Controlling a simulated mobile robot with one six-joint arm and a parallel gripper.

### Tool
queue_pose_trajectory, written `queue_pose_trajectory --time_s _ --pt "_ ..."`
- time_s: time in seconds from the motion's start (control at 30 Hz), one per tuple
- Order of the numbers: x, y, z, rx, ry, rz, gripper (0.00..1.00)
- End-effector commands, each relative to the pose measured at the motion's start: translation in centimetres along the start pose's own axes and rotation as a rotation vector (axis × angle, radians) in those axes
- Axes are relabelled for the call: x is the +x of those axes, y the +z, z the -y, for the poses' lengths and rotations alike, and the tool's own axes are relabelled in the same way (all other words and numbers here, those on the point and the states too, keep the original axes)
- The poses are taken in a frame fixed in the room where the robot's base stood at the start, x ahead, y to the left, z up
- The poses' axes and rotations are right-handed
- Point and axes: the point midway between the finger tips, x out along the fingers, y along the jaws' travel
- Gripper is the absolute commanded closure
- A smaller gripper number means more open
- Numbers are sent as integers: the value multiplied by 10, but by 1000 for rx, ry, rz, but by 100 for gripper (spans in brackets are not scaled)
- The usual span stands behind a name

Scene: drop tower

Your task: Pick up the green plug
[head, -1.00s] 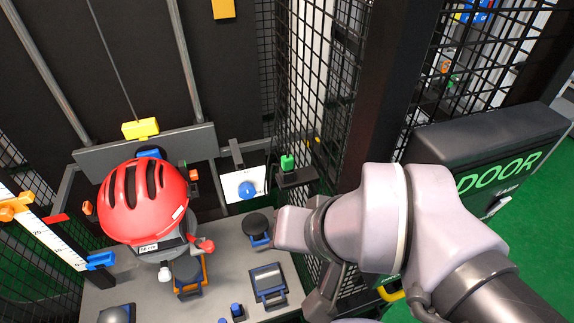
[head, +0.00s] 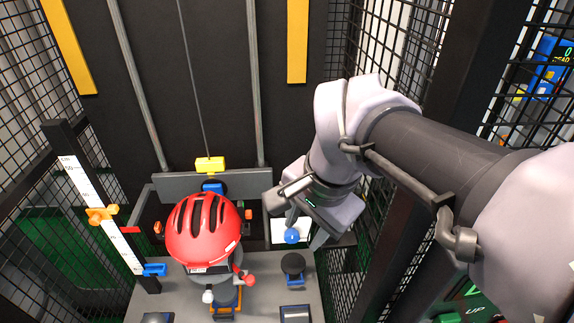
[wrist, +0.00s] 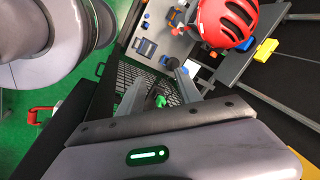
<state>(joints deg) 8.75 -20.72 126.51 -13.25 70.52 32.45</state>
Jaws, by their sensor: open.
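The green plug (wrist: 160,101) shows small in the wrist view, between the fingers of my gripper (wrist: 156,74) and close to the gripper body's edge. The fingers stand apart with nothing held between them. I cannot tell how far below the fingers the plug is. In the head view my gripper (head: 304,229) points down beside the cage's right mesh, right of the white panel with the blue button, and the green plug is hidden there behind the gripper.
A red helmet (head: 203,228) sits over the grey table (head: 262,304), left of my gripper. A blue button (head: 292,236) on a white panel is close to the fingers. A black round-topped piece (head: 293,263) stands below it. Black mesh (head: 349,270) borders the right.

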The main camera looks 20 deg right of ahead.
Motion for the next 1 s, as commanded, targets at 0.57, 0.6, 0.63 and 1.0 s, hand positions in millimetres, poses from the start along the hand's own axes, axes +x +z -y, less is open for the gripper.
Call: queue_pose_trajectory --time_s 0.57,0.6,0.63,1.0 --pt "-43 -102 23 749 279 -31 59" --pt "-30 -102 20 749 278 -30 59" --pt "-21 -101 17 748 279 -30 59" --pt "48 -96 -2 745 275 -31 59"
